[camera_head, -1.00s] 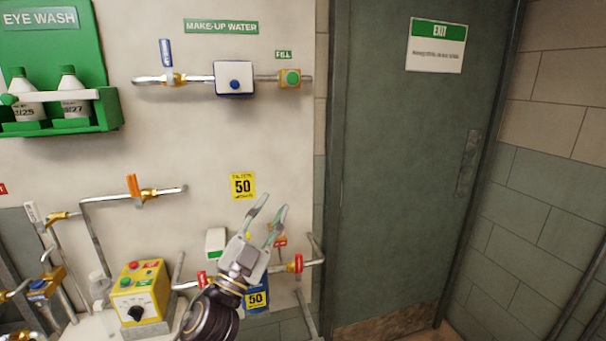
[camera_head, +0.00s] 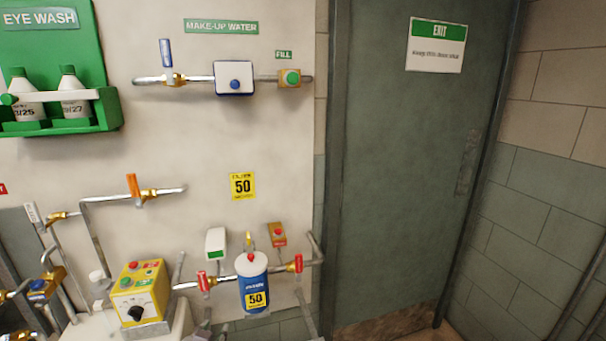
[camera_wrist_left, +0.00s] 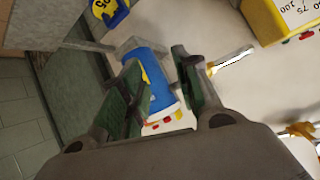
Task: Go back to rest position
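My left gripper (camera_wrist_left: 156,58) is open and empty in the left wrist view, its two green-grey fingers apart. The blue filter canister (camera_wrist_left: 158,90) shows beyond the gap between them. In the head view only the tips of my left gripper (camera_head: 212,331) show at the bottom edge, below and left of the blue canister (camera_head: 252,284). The canister stands upright in its pipe line with a yellow 50 label. My right gripper is in neither view.
A yellow control box (camera_head: 140,293) stands at lower left, near the gripper tips. Red-handled valves (camera_head: 203,281) sit on the pipe by the canister. An orange-handled valve (camera_head: 133,187) is above. A closed grey-green door (camera_head: 400,180) stands right.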

